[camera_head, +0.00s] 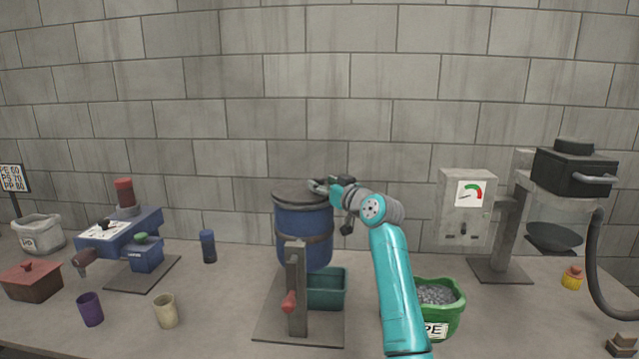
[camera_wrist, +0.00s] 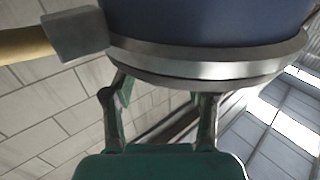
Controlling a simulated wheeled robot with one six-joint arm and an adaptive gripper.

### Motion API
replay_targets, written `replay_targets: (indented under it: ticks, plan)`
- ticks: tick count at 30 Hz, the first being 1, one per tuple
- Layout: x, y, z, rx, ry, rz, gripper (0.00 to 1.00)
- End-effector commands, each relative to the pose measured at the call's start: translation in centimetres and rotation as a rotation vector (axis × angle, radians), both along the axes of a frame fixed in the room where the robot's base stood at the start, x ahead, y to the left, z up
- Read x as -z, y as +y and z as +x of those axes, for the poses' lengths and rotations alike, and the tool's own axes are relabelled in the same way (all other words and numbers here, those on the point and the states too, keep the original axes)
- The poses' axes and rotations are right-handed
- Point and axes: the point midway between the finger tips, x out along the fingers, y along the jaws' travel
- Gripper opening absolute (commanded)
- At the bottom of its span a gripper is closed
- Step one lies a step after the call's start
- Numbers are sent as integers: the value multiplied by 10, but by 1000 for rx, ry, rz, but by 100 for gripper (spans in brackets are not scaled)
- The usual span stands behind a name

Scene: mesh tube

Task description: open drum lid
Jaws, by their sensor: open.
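The blue drum (camera_head: 300,228) stands in a metal stand in the middle of the table, with its dark grey round lid (camera_head: 292,192) on top. My gripper (camera_head: 320,187) is at the right part of the lid, level with its top edge. In the wrist view the lid's metal rim (camera_wrist: 215,68) and the drum's blue wall (camera_wrist: 190,18) fill the top. My gripper's two fingers (camera_wrist: 163,92) are apart near the rim, with nothing held between them. I cannot tell whether the fingers touch the rim.
A red-handled lever (camera_head: 289,301) is on the drum stand's front, and a teal bin (camera_head: 326,288) sits below the drum. A green tub of grey pellets (camera_head: 448,312) is to the right. A grey gauge box (camera_head: 467,213) stands behind it. Blue machine (camera_head: 130,232) and cups are left.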

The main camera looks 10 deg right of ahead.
Motion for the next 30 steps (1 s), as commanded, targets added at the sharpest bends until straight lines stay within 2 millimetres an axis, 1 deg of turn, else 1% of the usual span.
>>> replay_targets:
  ticks: [3, 6, 17, 20, 21, 23, 24, 30]
  plan:
    - [0, 4, 11, 0, 0, 0, 57]
    - [0, 6, 17, 0, 0, 0, 57]
    - [0, 7, 20, 1, -1, 0, 57]
    - [0, 7, 20, 1, -1, 0, 35]
    - [0, 7, 20, 1, -1, 0, 25]
    - [0, 7, 20, 1, -1, 0, 10]
    - [0, 7, 20, 1, -1, 0, 0]
    - [0, 7, 20, 1, 0, -1, 0]
